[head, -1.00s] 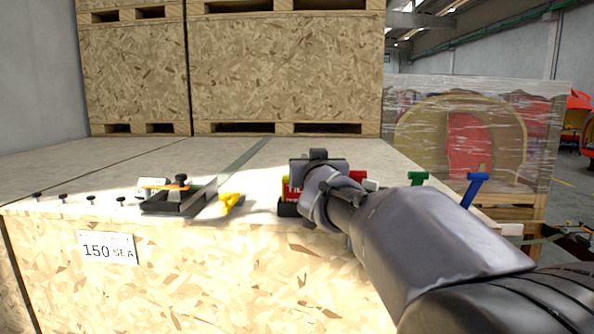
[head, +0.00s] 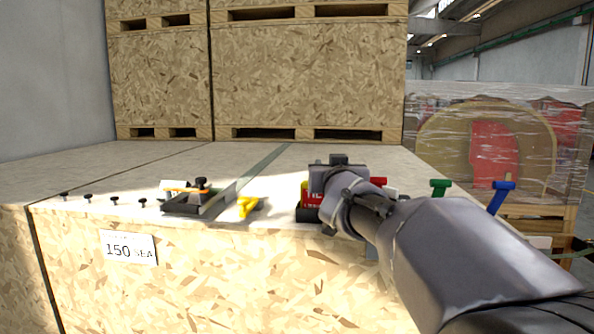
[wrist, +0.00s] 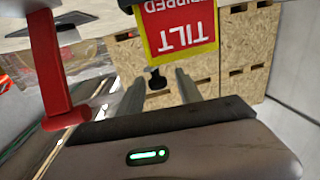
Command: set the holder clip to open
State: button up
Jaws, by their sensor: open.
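I cannot tell for certain which part is the holder clip. A dark flat holder (head: 184,209) with a black knob (head: 201,182) and an orange-and-white piece (head: 175,185) sits near the front edge of the crate top, left of my arm. My gripper (head: 325,183) is over the crate's front edge, to the right of that holder, its fingers hidden behind my wrist. In the wrist view my gripper (wrist: 157,86) has its two fingers apart. A black knob (wrist: 156,78) shows in the gap, farther off; contact is not visible. A red-and-yellow TILT sign (wrist: 178,28) appears upside down just beyond.
A yellow piece (head: 247,207) lies between the holder and my arm. Green (head: 439,188) and blue (head: 502,195) T-handles stand to the right. A red handle (wrist: 52,75) is close on the wrist view's left. The crate top behind is clear.

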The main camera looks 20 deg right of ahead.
jog(key=p+v, duration=0.2)
jog(key=v, duration=1.5)
jog(key=shift+s, duration=0.1)
jog(key=shift+c, duration=0.2)
